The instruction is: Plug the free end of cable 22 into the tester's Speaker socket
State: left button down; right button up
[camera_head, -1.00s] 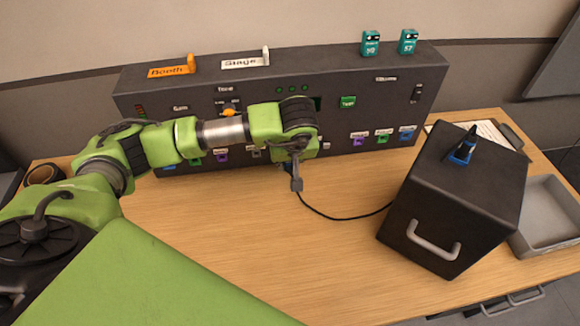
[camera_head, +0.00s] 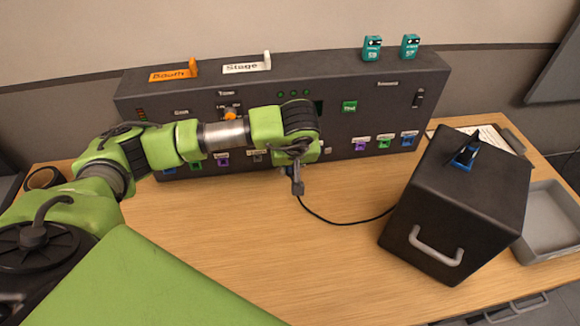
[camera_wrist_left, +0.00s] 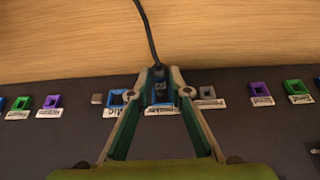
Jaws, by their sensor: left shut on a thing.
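My left gripper (camera_head: 297,186) is low in front of the tester (camera_head: 260,100), a long dark console. In the left wrist view the gripper (camera_wrist_left: 160,88) is shut on a dark plug (camera_wrist_left: 158,72). The black cable (camera_wrist_left: 150,38) runs from the plug; in the head view the cable (camera_head: 340,222) lies on the table and reaches the black box (camera_head: 450,205). The plug is at a row of labelled sockets, over a partly covered label (camera_wrist_left: 161,109) that seems to read Speaker. The socket there is hidden, and I cannot tell whether the plug is in it. My right gripper is not in view.
Beside the plug are a blue socket (camera_wrist_left: 117,97) and a grey one (camera_wrist_left: 207,92). A purple socket (camera_wrist_left: 260,90) is farther right. A grey tray (camera_head: 550,225) stands right of the black box. The table's front middle (camera_head: 290,260) is clear.

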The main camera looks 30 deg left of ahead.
pick_arm(q)
jog(key=shift+w+a+f+b, duration=0.1)
jog(key=shift+w+a+b, duration=0.4)
jog(key=shift+w+b, duration=0.2)
dwell(1.0)
jog(key=shift+w+a+b, duration=0.15)
jog(key=shift+b, duration=0.2)
dwell(0.5)
jog(key=shift+a+r, duration=0.1)
jog(key=shift+r, duration=0.1)
dwell(0.4)
jog(key=c, duration=1.8)
grip_release()
jog(key=shift+w+f, duration=0.1)
jog(key=shift+f, duration=0.05)
jog(key=shift+v, duration=6.05)
